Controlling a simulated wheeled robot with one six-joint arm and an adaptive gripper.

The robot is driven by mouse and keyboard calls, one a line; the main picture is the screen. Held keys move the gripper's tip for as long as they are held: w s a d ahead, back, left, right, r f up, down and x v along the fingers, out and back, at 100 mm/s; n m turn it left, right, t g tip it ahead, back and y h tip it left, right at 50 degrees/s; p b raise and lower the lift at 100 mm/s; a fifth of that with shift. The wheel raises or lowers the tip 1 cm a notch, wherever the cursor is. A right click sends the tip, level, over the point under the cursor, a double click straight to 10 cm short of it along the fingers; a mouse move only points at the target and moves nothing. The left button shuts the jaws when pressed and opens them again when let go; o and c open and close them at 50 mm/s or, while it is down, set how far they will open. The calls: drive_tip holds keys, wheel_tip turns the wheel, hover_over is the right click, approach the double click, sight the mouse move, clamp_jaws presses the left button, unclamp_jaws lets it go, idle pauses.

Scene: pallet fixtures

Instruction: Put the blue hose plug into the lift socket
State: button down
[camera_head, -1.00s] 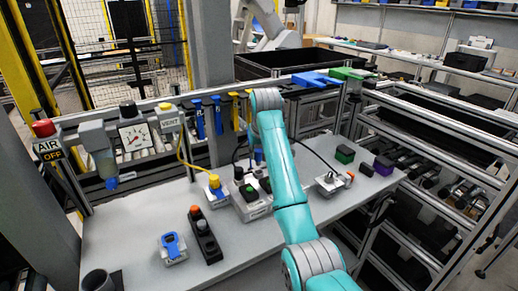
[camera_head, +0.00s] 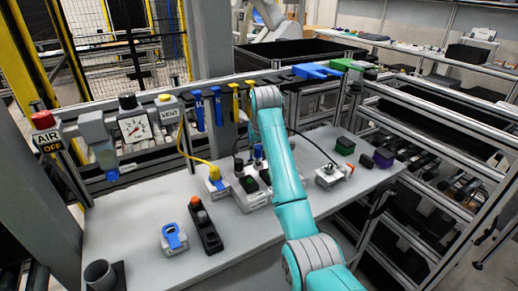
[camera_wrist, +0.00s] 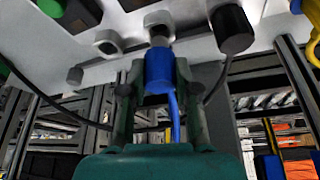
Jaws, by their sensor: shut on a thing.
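My gripper (camera_wrist: 158,95) is shut on the blue hose plug (camera_wrist: 158,72), with one finger on each side. The blue hose trails from the plug toward the palm. The plug's grey tip points at a round socket (camera_wrist: 157,18) on the pale socket block (camera_wrist: 195,18). The tip overlaps the socket's edge; I cannot tell if it has entered. A second socket (camera_wrist: 107,42) is to the left. No label is readable, so I cannot tell which is lift. In the head view, the plug (camera_head: 258,152) shows just left of my arm, at the socket block (camera_head: 255,201); my fingertips are hidden.
A black plug (camera_wrist: 232,30) stands close right of my gripper. A yellow plug (camera_head: 214,174) with a yellow hose is left of the block. A two-knob black box (camera_head: 206,232) and a blue-topped unit (camera_head: 173,238) stand nearer. The table's front left is mostly clear.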

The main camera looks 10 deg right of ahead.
drive_tip(key=shift+f, duration=1.45)
idle(0.6)
drive_tip(key=c, duration=0.8)
unclamp_jaws()
drive_tip(key=shift+o, duration=0.2)
drive_tip(key=shift+r, duration=0.15)
